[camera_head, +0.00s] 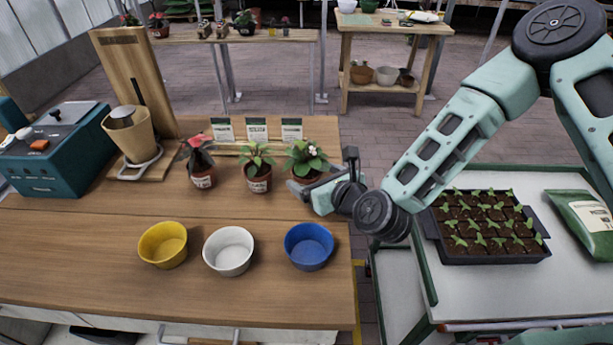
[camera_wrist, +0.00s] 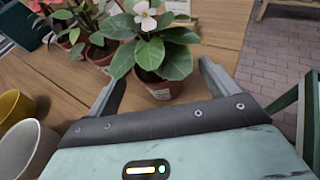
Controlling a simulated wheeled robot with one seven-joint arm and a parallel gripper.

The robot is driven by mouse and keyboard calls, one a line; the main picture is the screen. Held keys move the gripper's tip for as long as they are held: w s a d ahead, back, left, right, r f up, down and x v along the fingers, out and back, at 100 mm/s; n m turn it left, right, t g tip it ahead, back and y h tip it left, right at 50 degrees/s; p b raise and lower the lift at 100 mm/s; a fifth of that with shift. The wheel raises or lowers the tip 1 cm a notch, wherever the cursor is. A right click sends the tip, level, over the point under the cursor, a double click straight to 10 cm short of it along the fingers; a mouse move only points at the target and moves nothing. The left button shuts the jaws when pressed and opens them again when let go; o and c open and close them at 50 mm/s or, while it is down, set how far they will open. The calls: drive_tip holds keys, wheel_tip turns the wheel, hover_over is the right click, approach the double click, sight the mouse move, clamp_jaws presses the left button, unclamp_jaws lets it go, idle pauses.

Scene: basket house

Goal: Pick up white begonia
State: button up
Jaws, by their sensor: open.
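The white begonia (camera_head: 306,158) is a green-leaved plant with small white flowers in a terracotta pot, upright at the right end of a row of three potted plants on the wooden table. In the wrist view the white begonia (camera_wrist: 150,55) is ahead, with its labelled pot between and just beyond the fingertips. My gripper (camera_head: 318,187) is open beside the pot at its right front; the fingers also show in the wrist view (camera_wrist: 160,80), apart and empty. The lower part of the pot is partly hidden by my gripper in the head view.
Two other potted plants, a middle one (camera_head: 258,166) and a red-leaved one (camera_head: 200,160), stand to the left. Yellow (camera_head: 163,245), white (camera_head: 229,251) and blue (camera_head: 309,246) bowls stand in front. Three small cards (camera_head: 257,130) stand behind. A seedling tray (camera_head: 495,257) is at right.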

sight(311, 175)
drive_tip(key=shift+p+x, duration=0.5)
drive_tip(key=shift+x, duration=1.4)
drive_tip(key=shift+r, duration=0.1)
drive_tip(key=c, duration=1.1)
drive_tip(key=shift+c, duration=0.2)
